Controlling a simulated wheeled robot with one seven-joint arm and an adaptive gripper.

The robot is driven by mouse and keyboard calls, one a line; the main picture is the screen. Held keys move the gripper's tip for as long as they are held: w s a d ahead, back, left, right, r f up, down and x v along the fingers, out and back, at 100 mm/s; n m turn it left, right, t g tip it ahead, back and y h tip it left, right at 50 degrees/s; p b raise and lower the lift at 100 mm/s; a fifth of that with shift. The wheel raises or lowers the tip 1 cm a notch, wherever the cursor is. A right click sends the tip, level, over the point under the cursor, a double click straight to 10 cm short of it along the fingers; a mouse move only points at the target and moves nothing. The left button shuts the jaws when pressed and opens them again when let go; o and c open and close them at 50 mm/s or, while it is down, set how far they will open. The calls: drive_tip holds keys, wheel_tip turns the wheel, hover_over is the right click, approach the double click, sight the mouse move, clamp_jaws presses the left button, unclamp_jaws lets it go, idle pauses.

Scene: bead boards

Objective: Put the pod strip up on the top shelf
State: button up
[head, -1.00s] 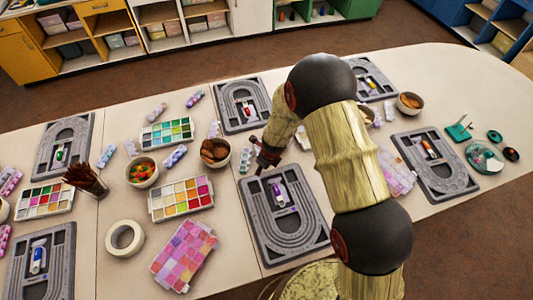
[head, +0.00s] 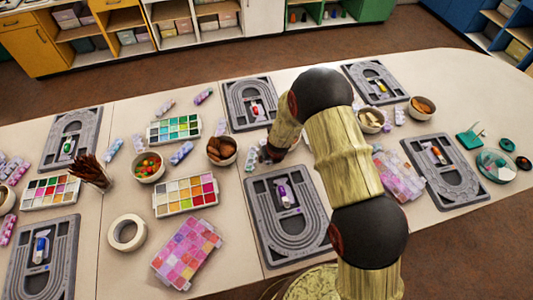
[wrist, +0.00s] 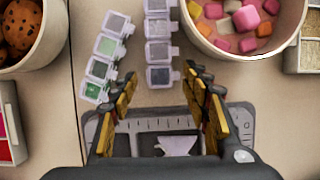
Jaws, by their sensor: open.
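Two pod strips lie side by side on the table in the wrist view. One pod strip (wrist: 158,50) has grey-lilac lids and lies ahead, between the fingertip lines. The other pod strip (wrist: 103,62) has green and grey lids and lies slanted to the left, near the left finger. My gripper (wrist: 160,88) is open and empty, above a grey bead board (wrist: 240,125). In the head view my gripper (head: 272,154) is low over the table, partly hidden by my arm, and a pale pod strip (head: 250,158) shows just left of it. Which shelf is the top one is unclear.
A cookie bowl (wrist: 22,35) and a bowl of coloured cubes (wrist: 245,48) flank the strips. Bead boards, bead trays and other strips crowd the table (head: 150,270). Shelf units, including a yellow one (head: 30,50), stand along the far wall beyond open floor.

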drive_tip(key=shift+x, duration=0.85)
drive_tip(key=c, duration=1.1)
clamp_jaws()
